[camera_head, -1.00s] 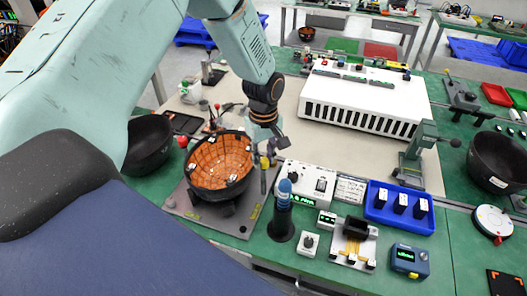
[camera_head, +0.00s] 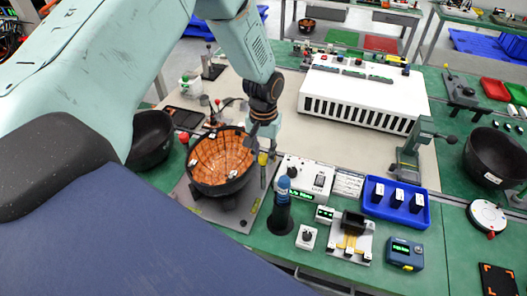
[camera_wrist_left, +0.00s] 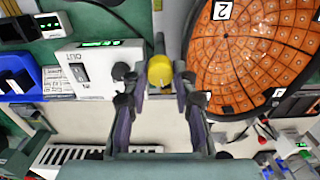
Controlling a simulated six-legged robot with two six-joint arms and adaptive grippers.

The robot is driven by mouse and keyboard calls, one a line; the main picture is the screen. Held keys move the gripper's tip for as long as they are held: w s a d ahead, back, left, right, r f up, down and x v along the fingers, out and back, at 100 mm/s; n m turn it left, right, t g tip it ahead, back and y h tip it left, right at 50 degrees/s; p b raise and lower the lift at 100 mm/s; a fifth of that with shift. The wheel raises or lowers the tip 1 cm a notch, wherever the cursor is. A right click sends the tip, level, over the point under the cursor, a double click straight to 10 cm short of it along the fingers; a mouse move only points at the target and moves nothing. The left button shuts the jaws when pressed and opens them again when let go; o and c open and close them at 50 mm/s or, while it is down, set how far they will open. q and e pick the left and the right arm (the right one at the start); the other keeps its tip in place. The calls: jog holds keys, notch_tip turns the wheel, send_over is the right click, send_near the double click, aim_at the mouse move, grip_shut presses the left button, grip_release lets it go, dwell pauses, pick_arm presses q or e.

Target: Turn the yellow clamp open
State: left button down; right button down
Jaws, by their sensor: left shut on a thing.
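The yellow clamp (camera_head: 262,159) stands at the right edge of the black bowl with the orange gridded inside (camera_head: 220,158). In the left wrist view its round yellow top (camera_wrist_left: 160,71) sits between the two fingers. My left gripper (camera_head: 263,143) reaches down over the clamp in the head view. In the left wrist view my left gripper (camera_wrist_left: 157,84) is shut on the yellow top from both sides. The clamp's lower part is hidden below its top in that view. My right gripper is not seen.
A white box with a switch (camera_head: 305,181) stands just right of the clamp. A dark post with a blue top (camera_head: 282,205) stands in front. A blue tray (camera_head: 421,214) and a white vented unit (camera_head: 365,95) lie farther right. The beige mat (camera_head: 285,124) behind is mostly clear.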

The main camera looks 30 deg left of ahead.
aim_at(263, 157)
pick_arm(q)
jog(key=shift+w+r+m, duration=0.1)
jog(key=shift+m, duration=0.8)
jog(key=c, duration=1.1)
grip_release()
jog(key=shift+o, duration=0.2)
notch_tip(263, 157, up, 12)
jog(key=shift+s, duration=0.2)
